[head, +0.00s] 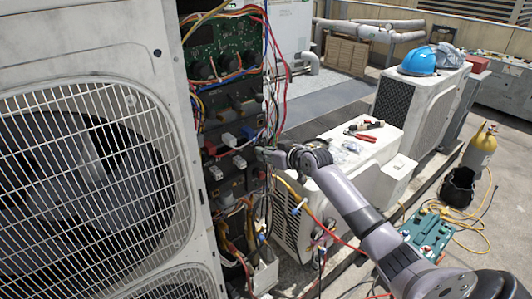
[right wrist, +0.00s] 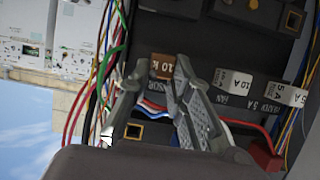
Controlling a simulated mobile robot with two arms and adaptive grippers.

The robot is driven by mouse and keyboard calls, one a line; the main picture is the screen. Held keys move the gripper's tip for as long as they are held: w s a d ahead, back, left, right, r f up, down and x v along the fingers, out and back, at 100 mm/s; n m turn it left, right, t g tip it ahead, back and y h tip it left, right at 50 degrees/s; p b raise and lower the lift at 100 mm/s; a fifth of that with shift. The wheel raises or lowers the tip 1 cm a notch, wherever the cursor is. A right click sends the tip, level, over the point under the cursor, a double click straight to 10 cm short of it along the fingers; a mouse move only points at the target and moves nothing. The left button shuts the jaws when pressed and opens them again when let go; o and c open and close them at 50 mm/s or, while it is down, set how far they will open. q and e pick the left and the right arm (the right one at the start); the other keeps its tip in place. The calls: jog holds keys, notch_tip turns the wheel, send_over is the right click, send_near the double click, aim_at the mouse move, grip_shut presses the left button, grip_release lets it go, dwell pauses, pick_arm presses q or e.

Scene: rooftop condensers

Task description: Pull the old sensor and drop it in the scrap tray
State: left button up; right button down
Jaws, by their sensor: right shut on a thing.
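In the right wrist view, the old sensor appears to be the small brown piece marked "10 k" (right wrist: 160,66), above printed lettering ending in "SOR". My right gripper (right wrist: 156,70) is shut on it, with one fingertip on each side; it is still at the panel, and I cannot tell whether it is seated. In the head view, this gripper (head: 268,153) reaches the open electrical panel (head: 222,130) from the right; the sensor is not clear there. I cannot identify the scrap tray with certainty. My left gripper is not in view.
Loose coloured wires (head: 280,75) hang around the panel, some close beside my right fingers. White fuse-like pieces (right wrist: 233,82) sit beside the sensor.

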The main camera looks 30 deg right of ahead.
jog(key=shift+s+f, duration=0.1)
jog(key=shift+s, duration=0.15)
jog(key=shift+s+d+p, duration=0.15)
jog(key=shift+s+p, duration=0.85)
jog(key=shift+s, duration=0.6)
jog(key=shift+s, duration=0.15)
jog(key=shift+s+d+p, duration=0.15)
jog(key=shift+s+p, duration=0.95)
jog(key=shift+s, duration=0.85)
